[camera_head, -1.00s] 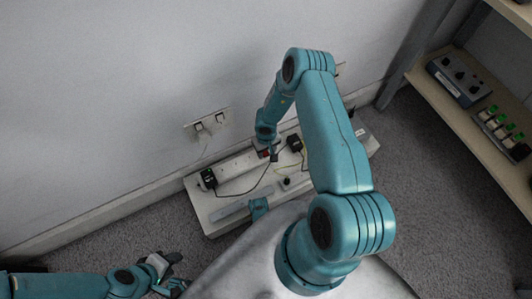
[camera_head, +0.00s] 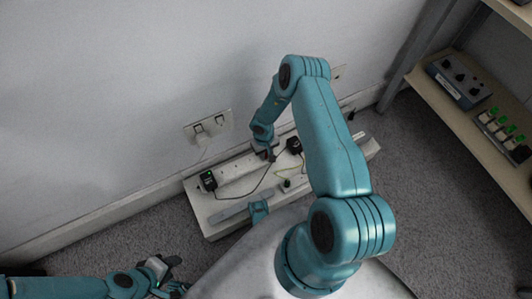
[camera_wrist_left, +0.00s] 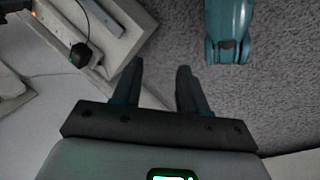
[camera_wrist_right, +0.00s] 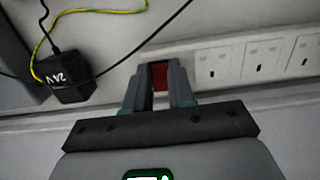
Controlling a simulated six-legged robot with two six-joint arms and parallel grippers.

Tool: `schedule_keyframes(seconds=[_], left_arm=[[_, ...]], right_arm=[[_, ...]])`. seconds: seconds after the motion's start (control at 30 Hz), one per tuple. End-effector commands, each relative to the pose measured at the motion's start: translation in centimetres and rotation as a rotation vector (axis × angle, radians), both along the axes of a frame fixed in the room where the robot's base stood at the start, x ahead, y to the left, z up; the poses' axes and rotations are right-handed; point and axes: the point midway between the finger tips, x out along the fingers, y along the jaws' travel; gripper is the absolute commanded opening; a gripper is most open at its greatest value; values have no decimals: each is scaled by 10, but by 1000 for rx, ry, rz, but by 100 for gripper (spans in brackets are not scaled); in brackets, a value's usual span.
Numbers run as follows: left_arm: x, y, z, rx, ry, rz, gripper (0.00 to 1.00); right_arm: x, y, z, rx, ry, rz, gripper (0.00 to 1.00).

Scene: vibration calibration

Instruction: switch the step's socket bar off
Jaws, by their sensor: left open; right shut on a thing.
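The white socket bar (camera_head: 236,167) lies along the back of the low pale step (camera_head: 207,214) against the wall. My right gripper (camera_head: 269,155) is down at the bar's right end. In the right wrist view its fingertips (camera_wrist_right: 160,76) close around the bar's red switch (camera_wrist_right: 159,75), beside the row of white sockets (camera_wrist_right: 250,62). The fingers partly cover the switch, and I cannot tell its on or off position. My left gripper (camera_head: 172,274) is open and empty above the carpet, off the step's front left. Its spread fingers show in the left wrist view (camera_wrist_left: 160,75).
A black adapter (camera_head: 208,180) with a green light sits at the bar's left end. Another, marked 24V (camera_wrist_right: 70,78), stands near my right gripper with cables around it. A wall socket (camera_head: 208,126) is above. Shelves (camera_head: 465,125) stand at right.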

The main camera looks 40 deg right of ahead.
Motion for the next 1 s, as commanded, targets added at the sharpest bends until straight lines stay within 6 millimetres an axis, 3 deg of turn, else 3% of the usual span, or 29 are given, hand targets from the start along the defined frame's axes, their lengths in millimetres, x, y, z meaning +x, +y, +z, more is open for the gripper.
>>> schedule_keyframes(seconds=[0.03, 0.3, 0.73, 0.77, 0.8, 1.0], left_arm=[[0, 0, -3, 0, -1, 1, 43], [10, 4, -31, 6, -29, 15, 43], [14, 6, -32, 9, -40, 20, 43], [14, 6, -31, 9, -40, 20, 43], [14, 6, -31, 9, -40, 20, 43], [13, 6, -31, 8, -39, 20, 43]], right_arm=[[1, -7, -1, -4, 18, -8, 0], [6, -8, -4, 45, 138, -9, 0], [6, -6, 3, 65, 172, -6, 0], [6, -6, 3, 65, 172, -6, 33], [6, -6, 3, 66, 172, -7, 46], [6, -4, 3, 68, 172, -5, 49]])
